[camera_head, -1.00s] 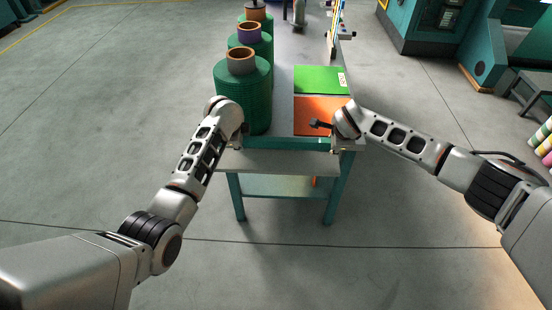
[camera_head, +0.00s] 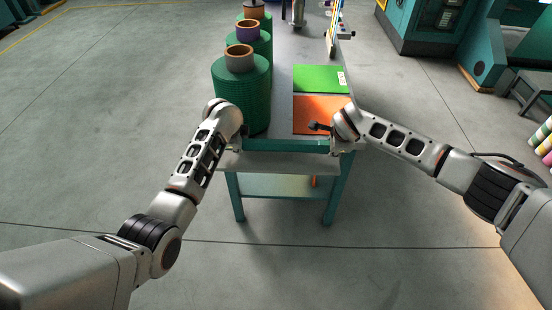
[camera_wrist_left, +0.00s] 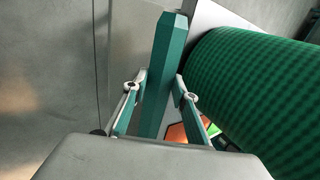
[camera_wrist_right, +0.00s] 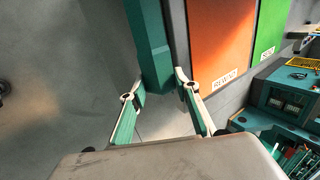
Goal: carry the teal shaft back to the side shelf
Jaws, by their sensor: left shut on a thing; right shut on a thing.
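The teal shaft (camera_head: 286,146) lies crosswise in front of the near end of the table, roughly level with its top. My left gripper (camera_head: 237,145) is shut on the shaft's left end, and my right gripper (camera_head: 338,147) is shut on its right end. In the left wrist view the shaft (camera_wrist_left: 167,75) stands between the fingers (camera_wrist_left: 157,92), its faceted end showing. In the right wrist view the shaft (camera_wrist_right: 148,45) passes between the fingers (camera_wrist_right: 155,90). I cannot make out the side shelf.
Several green netting rolls (camera_head: 241,95) stand along the table's left side. An orange panel (camera_head: 318,113) and a green panel (camera_head: 320,79) lie on the table (camera_head: 283,85). Teal machines (camera_head: 425,30) stand at the back right. The floor (camera_head: 100,130) at left is clear.

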